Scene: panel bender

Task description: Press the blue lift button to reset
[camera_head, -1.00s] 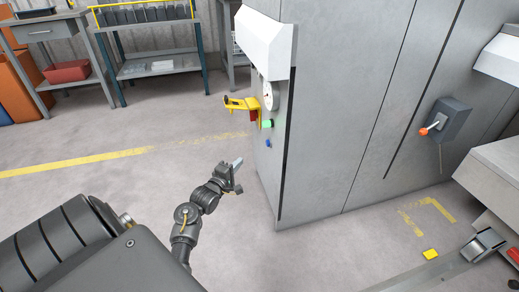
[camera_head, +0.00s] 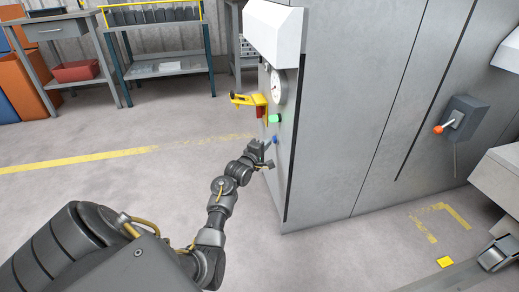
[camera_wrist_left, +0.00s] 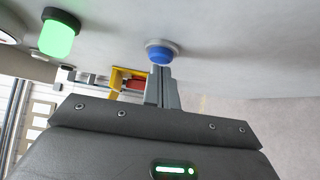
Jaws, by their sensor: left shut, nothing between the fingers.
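The blue lift button (camera_head: 274,139) is on the side of the grey machine cabinet, below a green button (camera_head: 275,118). In the left wrist view the blue button (camera_wrist_left: 160,53) is a round dome in a pale ring. My left gripper (camera_head: 270,153) is at the cabinet's side, close to the blue button. In the left wrist view its closed fingers (camera_wrist_left: 162,78) point at the button, with their tips overlapping its lower edge. I cannot tell whether they touch it. Nothing is held.
A yellow bracket (camera_head: 250,99) with a red part sticks out above the blue button, near a round gauge (camera_head: 279,88). A grey box with an orange-tipped lever (camera_head: 455,120) is on the cabinet's front. The floor left of the cabinet is clear.

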